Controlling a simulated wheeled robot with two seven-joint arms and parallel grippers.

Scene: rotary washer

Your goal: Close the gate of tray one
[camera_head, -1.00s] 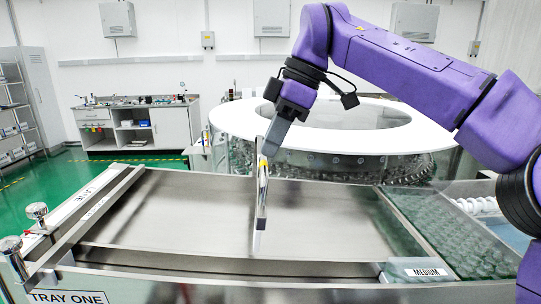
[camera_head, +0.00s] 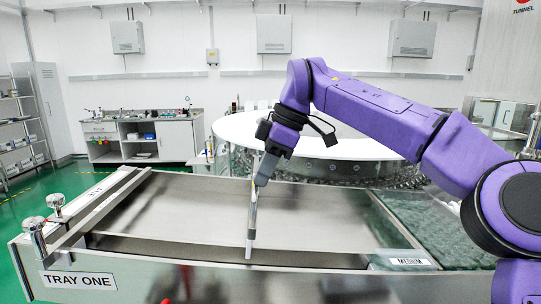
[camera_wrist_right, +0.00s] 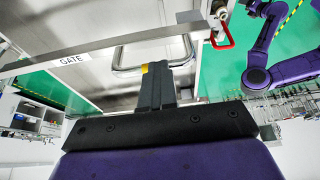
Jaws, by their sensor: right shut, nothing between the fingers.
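Tray one (camera_head: 150,270) is a long metal tray, its front marked with a TRAY ONE label (camera_head: 78,281). The gate (camera_head: 250,230) shows nearly edge-on in the head view, as a thin upright strip across the tray. In the wrist view a bar labelled GATE (camera_wrist_right: 110,48) and a bent metal handle (camera_wrist_right: 188,48) show. My right gripper (camera_head: 262,180) is shut and empty at the upper part of the gate. Its fingertips (camera_wrist_right: 153,66) overlap the handle in the wrist view; I cannot tell whether they touch. My left gripper is not clearly seen.
Two metal knobs (camera_head: 45,220) stand at the tray's left end. A glass-covered section (camera_head: 415,215) filled with vials and a MEDIUM label (camera_head: 409,261) are at the right. A round white-topped machine (camera_head: 350,145) stands behind. A red hook (camera_wrist_right: 222,32) shows in the wrist view.

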